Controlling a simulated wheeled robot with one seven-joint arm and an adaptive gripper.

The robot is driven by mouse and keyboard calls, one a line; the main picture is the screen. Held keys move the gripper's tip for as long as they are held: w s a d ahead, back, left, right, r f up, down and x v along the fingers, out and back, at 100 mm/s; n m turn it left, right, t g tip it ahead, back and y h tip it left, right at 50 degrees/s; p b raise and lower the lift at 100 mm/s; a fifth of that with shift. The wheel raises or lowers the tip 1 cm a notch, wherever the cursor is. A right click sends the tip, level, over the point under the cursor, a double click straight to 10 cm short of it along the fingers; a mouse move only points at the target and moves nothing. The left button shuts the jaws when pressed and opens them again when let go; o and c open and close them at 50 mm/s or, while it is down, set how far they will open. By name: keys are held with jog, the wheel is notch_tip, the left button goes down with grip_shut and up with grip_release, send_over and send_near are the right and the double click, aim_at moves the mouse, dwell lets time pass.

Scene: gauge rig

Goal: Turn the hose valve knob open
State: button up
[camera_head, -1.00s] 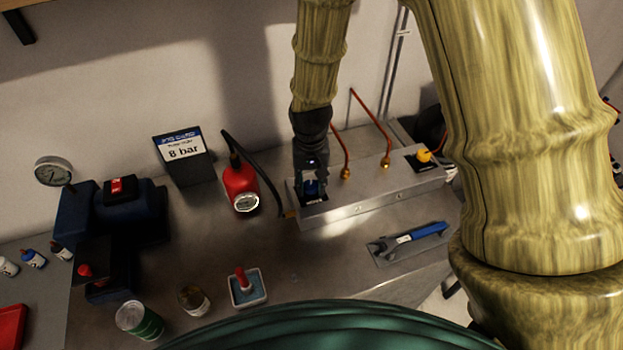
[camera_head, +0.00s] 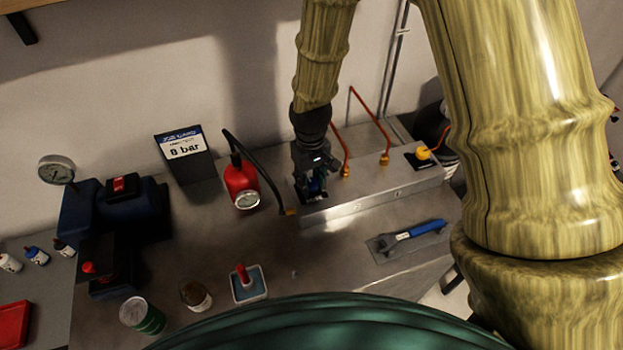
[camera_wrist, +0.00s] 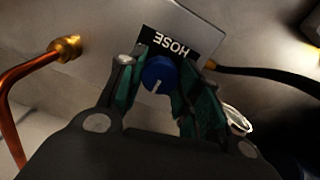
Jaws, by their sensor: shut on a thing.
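The blue hose valve knob (camera_wrist: 159,76) has a white pointer line and sits beside a black plate lettered HOSE (camera_wrist: 172,45) in the wrist view. My gripper (camera_wrist: 157,88) is shut on the knob, with a green-padded finger on either side of it. In the head view my gripper (camera_head: 315,188) points down at the left end of the metal manifold block (camera_head: 370,193), and the knob is mostly hidden there between the fingers. In the wrist view the pointer line runs toward the lower left of the knob.
A red inflator with a gauge (camera_head: 241,182) and black hose stands left of the block. Copper pipes (camera_head: 366,120) rise behind it. A yellow knob (camera_head: 423,153) is at its right end. A blue-handled wrench (camera_head: 413,232) lies in front. A sign (camera_head: 184,150) reads 8 bar.

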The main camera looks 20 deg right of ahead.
aim_at(311, 183)
jog(key=o, duration=1.1)
jog(key=shift+c, duration=0.2)
jog(key=shift+r, duration=0.1)
notch_tip(311, 183, up, 12)
dwell(0.5)
